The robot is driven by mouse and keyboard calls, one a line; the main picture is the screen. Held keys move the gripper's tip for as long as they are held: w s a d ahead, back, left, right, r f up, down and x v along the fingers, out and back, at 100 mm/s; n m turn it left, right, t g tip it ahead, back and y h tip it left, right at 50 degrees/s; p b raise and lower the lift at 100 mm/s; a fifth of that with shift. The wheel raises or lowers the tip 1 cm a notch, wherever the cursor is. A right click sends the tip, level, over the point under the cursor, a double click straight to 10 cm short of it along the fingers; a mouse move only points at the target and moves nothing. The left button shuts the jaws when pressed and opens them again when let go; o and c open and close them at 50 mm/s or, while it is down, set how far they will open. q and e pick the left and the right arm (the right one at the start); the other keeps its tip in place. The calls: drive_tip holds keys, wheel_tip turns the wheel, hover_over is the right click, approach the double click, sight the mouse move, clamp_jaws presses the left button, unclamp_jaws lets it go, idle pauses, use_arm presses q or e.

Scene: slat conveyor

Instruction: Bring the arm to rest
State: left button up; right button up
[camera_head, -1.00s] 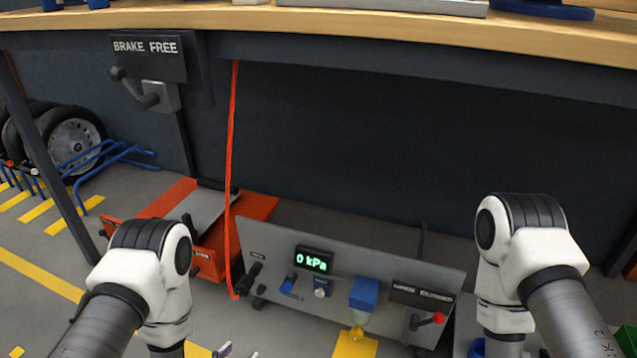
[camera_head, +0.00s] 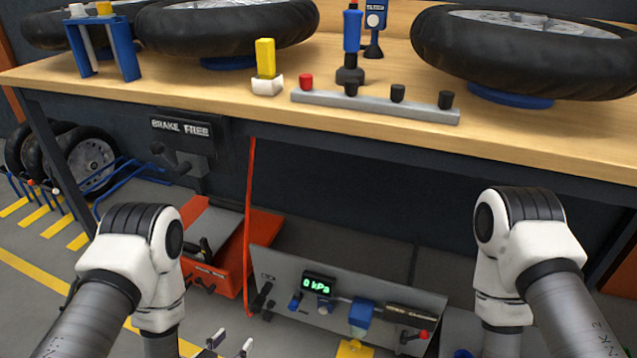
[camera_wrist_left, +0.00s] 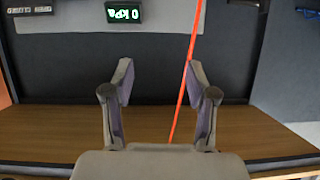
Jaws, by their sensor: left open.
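My left arm comes in from the left in the head view, folded downward. Its gripper (camera_head: 230,345) shows only by its fingertips at the bottom edge, spread apart. In the left wrist view my left gripper (camera_wrist_left: 160,100) is open, with nothing between its fingers. My right arm (camera_head: 530,260) stands at the right of the head view, bent downward, and its gripper is out of the picture.
A wooden workbench (camera_head: 250,112) carries tyres, a grey rail (camera_head: 375,105) and small tools. Below it are a grey panel (camera_head: 275,263) reading 0 kPa, a red hose (camera_head: 250,200) and an orange unit (camera_head: 230,270). A "BRAKE FREE" lever box (camera_head: 190,135) hangs under the bench.

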use_arm(q)
drive_tip(key=s+a+r+n+g+y+p, duration=0.1)
drive_tip(key=s+r+g+p, duration=0.15)
drive_tip(key=r+p, duration=0.45)
drive_tip(key=s+a+r+g+y+p, duration=0.1)
drive_tip(key=s+a+r+p, duration=0.15)
drive_tip(key=r+p, duration=0.5)
drive_tip(key=s+a+r+n+g+y+p, duration=0.1)
drive_tip(key=s+r+g+p, duration=0.15)
drive_tip(key=r+p, duration=0.45)
drive_tip(key=s+a+n+g+y+p, duration=0.1)
drive_tip(key=s+g, duration=0.5)
drive_tip(key=s, duration=0.8)
drive_tip(key=shift+s+a+n+g+p, duration=0.4)
drive_tip(key=shift+a+n+p, duration=0.2)
drive_tip(key=shift+p, duration=0.6)
use_arm(e)
wheel_tip(320, 180, up, 29)
drive_tip(key=shift+f, duration=0.15)
drive_tip(key=shift+s, duration=0.1)
